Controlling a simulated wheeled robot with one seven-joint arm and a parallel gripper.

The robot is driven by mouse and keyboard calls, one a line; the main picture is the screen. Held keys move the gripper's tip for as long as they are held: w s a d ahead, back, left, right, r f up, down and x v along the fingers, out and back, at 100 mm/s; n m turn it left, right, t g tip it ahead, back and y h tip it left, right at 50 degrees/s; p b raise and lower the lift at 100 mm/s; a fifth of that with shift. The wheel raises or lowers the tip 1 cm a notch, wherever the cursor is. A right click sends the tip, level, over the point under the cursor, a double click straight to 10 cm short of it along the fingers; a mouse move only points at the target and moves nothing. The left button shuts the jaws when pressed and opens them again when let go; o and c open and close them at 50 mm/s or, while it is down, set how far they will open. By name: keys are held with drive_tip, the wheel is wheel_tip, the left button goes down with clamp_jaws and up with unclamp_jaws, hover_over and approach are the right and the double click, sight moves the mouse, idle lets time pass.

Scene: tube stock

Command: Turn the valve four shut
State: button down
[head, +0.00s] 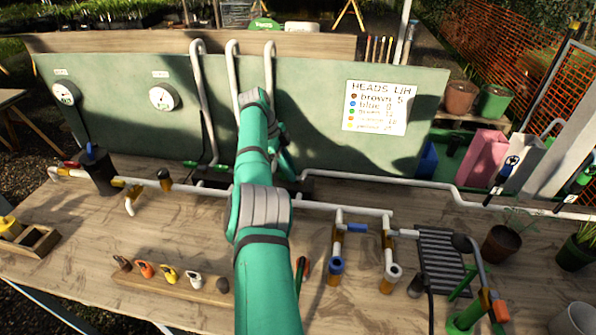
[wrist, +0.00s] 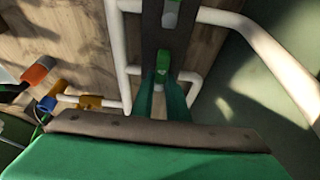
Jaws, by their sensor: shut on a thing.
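In the wrist view my gripper (wrist: 163,76) is shut on a green valve handle (wrist: 163,59). The handle sits on a dark strip (wrist: 150,35) between white pipes. A second valve handle (wrist: 171,14), greyish green, is further along the strip, apart from my fingers. No number can be read on either valve, so I cannot tell which is valve four. In the head view my arm covers the gripper and most of the valve row, below three tall white pipes (head: 198,90). One green handle (head: 190,164) shows left of my arm.
White pipes (head: 345,207) run along the wooden bench (head: 170,240) on both sides of my arm. A green board (head: 320,140) with gauges and a notice (head: 378,107) stands behind. A rack of coloured connectors (head: 168,285) lies at front left. Pots (head: 500,243) stand at right.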

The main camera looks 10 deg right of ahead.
drive_tip(key=shift+a, duration=0.45)
drive_tip(key=c, duration=1.7)
unclamp_jaws()
drive_tip(key=shift+a, duration=0.2)
drive_tip(key=shift+d+r, duration=0.2)
drive_tip(key=shift+d, duration=0.1)
drive_tip(key=r, duration=0.3)
drive_tip(key=shift+a, duration=0.2)
drive_tip(key=shift+s+a+r, duration=0.15)
drive_tip(key=shift+s+r, duration=0.1)
drive_tip(key=shift+r, duration=0.15)
drive_tip(key=s+r, duration=0.3)
drive_tip(key=s, duration=0.1)
drive_tip(key=s+a+r, duration=0.1)
drive_tip(key=s+r, duration=0.2)
drive_tip(key=s, duration=0.2)
drive_tip(key=s+r, duration=0.2)
drive_tip(key=s, duration=0.2)
drive_tip(key=shift+s+a+r, duration=0.2)
drive_tip(key=shift+a+r, duration=0.2)
